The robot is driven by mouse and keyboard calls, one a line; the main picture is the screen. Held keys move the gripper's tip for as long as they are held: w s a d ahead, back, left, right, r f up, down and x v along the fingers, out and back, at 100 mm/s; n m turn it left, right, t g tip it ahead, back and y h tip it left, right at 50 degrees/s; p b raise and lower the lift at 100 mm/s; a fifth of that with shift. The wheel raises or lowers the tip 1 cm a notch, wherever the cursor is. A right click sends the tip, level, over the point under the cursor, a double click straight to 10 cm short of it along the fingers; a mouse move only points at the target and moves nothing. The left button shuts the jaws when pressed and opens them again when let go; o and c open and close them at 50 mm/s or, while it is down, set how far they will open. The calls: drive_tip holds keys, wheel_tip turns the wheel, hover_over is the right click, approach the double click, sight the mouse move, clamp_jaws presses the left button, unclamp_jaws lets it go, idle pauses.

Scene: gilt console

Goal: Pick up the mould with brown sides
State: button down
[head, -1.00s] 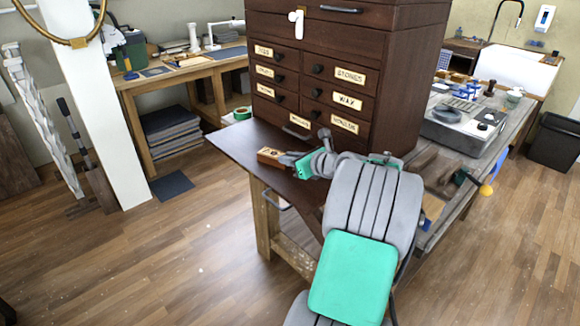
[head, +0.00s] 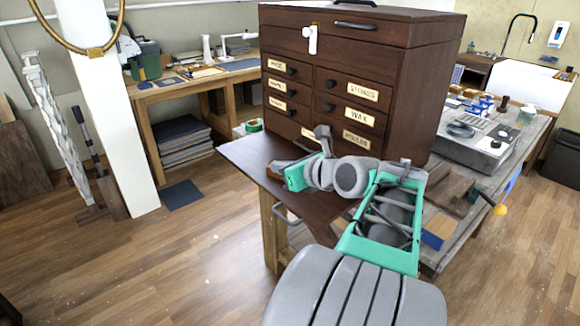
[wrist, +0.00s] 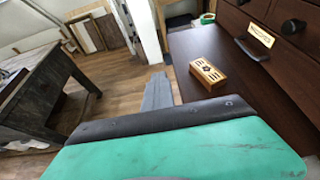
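The mould (wrist: 208,74) is a small block with brown sides and a paler top carrying dark marks. It lies on the dark brown console top, near its left edge in the wrist view. In the head view only a brown sliver of the mould (head: 279,166) shows behind my gripper (head: 290,167). In the wrist view a grey tapered finger shape of my gripper (wrist: 158,90) points forward, left of the mould and apart from it. I cannot make out two separate fingers or a gap. Nothing is seen held.
A dark drawer cabinet (head: 400,95) with labelled drawers rises behind the console top (head: 245,155). A green tape roll (head: 254,125) sits beyond the cabinet's left side. A cluttered workbench (head: 520,150) stands at the right. Open floor (head: 190,260) lies at the left.

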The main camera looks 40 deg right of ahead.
drive_tip(key=shift+s+a+r, duration=0.2)
drive_tip(key=shift+a, duration=0.15)
drive_tip(key=c, duration=2.1)
unclamp_jaws()
drive_tip(key=o, duration=1.7)
drive_tip(key=shift+c, duration=0.2)
